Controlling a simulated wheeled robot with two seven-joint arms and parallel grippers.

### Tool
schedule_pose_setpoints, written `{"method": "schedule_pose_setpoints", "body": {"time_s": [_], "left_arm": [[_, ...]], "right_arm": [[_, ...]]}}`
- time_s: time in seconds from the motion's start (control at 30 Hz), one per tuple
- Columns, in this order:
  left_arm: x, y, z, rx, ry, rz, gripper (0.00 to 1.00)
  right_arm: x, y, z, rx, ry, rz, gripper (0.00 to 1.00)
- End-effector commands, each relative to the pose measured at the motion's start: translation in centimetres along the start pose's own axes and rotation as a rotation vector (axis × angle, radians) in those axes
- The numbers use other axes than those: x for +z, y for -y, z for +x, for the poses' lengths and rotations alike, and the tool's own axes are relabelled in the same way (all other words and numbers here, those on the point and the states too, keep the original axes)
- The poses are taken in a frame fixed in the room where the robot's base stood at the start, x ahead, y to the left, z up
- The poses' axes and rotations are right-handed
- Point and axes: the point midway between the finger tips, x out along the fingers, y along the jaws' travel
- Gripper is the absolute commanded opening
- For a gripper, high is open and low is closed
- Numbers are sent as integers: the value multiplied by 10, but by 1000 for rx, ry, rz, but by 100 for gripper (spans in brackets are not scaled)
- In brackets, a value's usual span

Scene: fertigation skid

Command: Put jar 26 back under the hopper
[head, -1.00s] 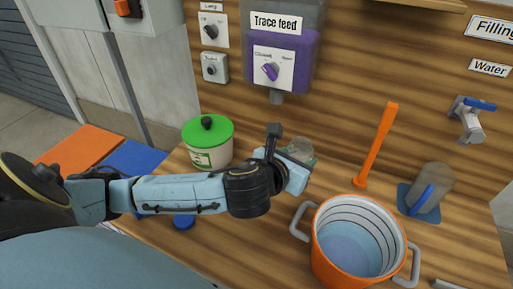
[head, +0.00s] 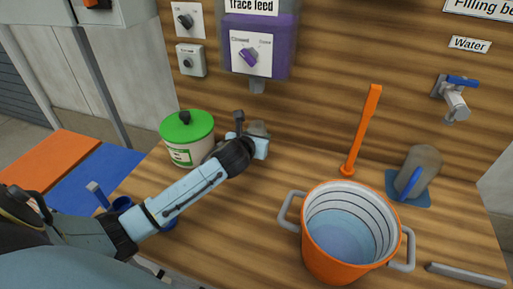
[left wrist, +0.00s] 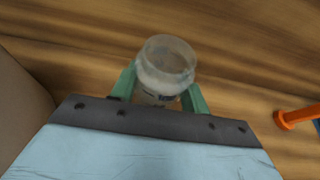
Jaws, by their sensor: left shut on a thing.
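A small clear glass jar (left wrist: 168,62) sits between the green fingers of my left gripper (left wrist: 160,88) in the left wrist view; no number on it can be read. In the head view the jar (head: 259,128) shows only partly behind my left gripper (head: 262,146), which is shut on it. The hopper (head: 258,52), a purple-filled tank marked "Trace feed" with a purple knob, hangs on the wooden wall. Its grey spout (head: 257,87) is above the jar in the picture. Whether the jar touches the bench is unclear. My right gripper is not in view.
A white tub with a green lid (head: 188,138) stands close left of the gripper. An orange pot (head: 352,235), an upright orange tool (head: 362,135) and a grey jug (head: 420,170) stand to the right. Bare bench lies between gripper and pot.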

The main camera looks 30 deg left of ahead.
Motion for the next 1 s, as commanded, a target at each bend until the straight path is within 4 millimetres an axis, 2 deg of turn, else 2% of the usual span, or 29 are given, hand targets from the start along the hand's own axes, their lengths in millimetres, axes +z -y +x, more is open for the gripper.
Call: {"method": "schedule_pose_setpoints", "body": {"time_s": [0.23,0.6,0.63,0.73,0.8,1.0], "left_arm": [[-32,0,12,0,-3,-2,20],[-34,0,14,0,0,2,20],[-34,0,14,0,0,1,48],[-34,0,14,0,0,1,61],[-34,0,14,0,0,1,67],[-34,0,14,0,0,1,67]], "right_arm": [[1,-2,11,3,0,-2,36],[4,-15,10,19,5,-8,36],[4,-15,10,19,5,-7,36],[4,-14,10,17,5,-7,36],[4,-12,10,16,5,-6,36],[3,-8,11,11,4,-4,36]]}}
